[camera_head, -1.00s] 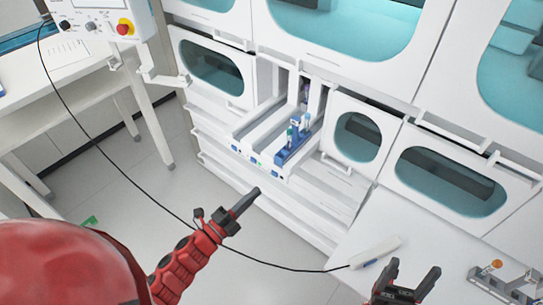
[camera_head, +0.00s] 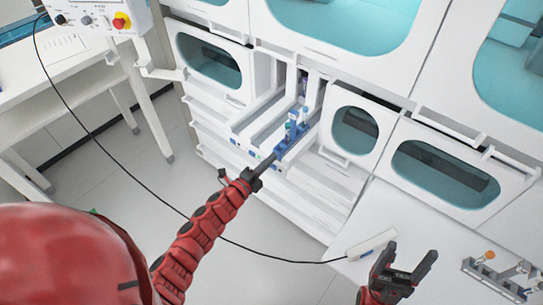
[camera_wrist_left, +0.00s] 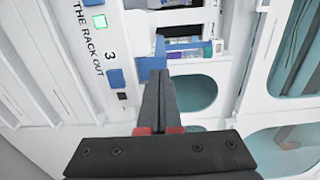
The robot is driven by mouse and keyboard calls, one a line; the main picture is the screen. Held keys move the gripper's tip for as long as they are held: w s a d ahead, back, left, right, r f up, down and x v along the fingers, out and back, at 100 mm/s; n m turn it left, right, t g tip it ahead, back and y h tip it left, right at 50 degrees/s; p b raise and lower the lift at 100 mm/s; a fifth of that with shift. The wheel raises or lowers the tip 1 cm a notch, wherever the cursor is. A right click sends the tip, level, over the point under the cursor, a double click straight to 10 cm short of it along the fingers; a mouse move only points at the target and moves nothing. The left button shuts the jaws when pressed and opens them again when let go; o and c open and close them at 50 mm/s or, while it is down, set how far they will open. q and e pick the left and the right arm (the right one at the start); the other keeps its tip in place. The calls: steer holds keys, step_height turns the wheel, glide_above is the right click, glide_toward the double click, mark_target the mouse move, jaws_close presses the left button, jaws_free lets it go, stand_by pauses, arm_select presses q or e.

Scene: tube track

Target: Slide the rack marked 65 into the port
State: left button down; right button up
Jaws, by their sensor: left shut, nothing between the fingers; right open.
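A blue rack (camera_head: 283,150) with a few tubes (camera_head: 292,130) stands in a lane of the white open port (camera_head: 262,125); its front end is at the port's near edge. I cannot read a 65 on it. My left gripper (camera_head: 271,161) is shut and empty, its tips at the rack's front end; I cannot tell whether they touch. In the left wrist view the shut fingers (camera_wrist_left: 160,45) reach up in front of the blue rack (camera_wrist_left: 151,68) and hide part of it. My right gripper (camera_head: 408,255) is open and empty above the white worktop at lower right.
The port's front panel (camera_wrist_left: 88,50) bears a lit green light, a 3 and the words "THE RACK OUT". A white handheld device (camera_head: 372,243) with a black cable lies on the worktop (camera_head: 400,210). A metal holder (camera_head: 492,278) stands at far right. Open floor lies left of the port.

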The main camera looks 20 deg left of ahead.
arm_select(q)
steer(key=shift+w+d, duration=0.25)
steer(key=shift+w, duration=0.2)
